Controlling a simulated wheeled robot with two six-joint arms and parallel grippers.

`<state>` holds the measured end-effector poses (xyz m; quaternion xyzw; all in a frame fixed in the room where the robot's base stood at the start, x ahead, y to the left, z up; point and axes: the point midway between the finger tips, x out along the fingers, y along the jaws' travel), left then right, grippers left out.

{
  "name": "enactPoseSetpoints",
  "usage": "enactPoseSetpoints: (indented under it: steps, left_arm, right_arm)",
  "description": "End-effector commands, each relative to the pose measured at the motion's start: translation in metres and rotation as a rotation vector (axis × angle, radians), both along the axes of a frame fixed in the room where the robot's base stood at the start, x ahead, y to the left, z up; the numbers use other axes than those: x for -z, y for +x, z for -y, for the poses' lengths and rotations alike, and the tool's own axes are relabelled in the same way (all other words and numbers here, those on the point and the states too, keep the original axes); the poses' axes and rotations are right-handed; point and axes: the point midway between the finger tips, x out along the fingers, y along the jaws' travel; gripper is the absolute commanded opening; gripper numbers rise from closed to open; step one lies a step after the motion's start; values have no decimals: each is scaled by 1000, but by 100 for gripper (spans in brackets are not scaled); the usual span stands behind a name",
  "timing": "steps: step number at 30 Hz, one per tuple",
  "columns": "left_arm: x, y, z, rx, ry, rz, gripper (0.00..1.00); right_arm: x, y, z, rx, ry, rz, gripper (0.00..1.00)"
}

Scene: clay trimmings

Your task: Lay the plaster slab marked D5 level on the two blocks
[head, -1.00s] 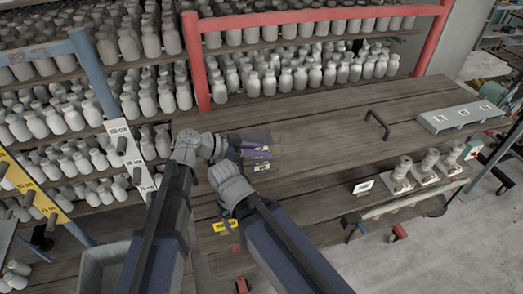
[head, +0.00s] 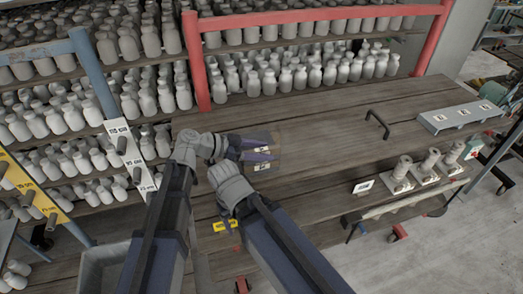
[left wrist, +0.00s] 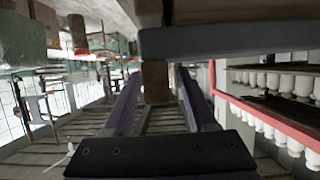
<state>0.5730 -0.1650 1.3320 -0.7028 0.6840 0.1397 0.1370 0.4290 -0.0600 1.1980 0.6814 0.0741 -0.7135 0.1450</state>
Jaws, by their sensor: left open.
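My left gripper (head: 256,149) is over the left part of the wooden table, its purple fingers pointing right. Its fingers are apart and also show in the left wrist view (left wrist: 157,102). Two small pale labels lie at the fingers in the head view; their marks are too small to read. In the left wrist view, a brown block (left wrist: 155,82) shows between the fingers, with a visible gap on each side. A grey slab-like edge (left wrist: 235,42) crosses above it. I cannot tell which piece is the slab marked D5. The two blocks are not clearly seen; my arm hides part of this area.
Shelves of pale bottles (head: 290,80) stand behind the table (head: 320,135), with a red frame (head: 320,17) at its back. A black handle (head: 377,124) and a grey labelled bench (head: 458,117) are at the right. Small cylinders stand near the front right edge. The table's middle is clear.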

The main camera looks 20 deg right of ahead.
Motion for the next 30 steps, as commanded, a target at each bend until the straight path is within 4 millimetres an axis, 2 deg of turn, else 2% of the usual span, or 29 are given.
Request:
enactPoseSetpoints:
  steps: [5, 15, 21, 30]
  left_arm:
    - [-9, 0, -14, -3, 0, 0, 57]
    - [-28, -1, -62, -1, -1, -1, 57]
    - [-30, -2, -72, -1, -2, 0, 57]
    - [-30, -2, -72, 0, -1, 0, 57]
  right_arm:
    - [-8, 0, 0, 1, 0, 0, 74]
    - [-28, 0, 0, 15, 0, 0, 74]
    - [-30, 0, 0, 17, 1, 0, 74]
    - [-30, 0, 0, 17, 1, 0, 74]
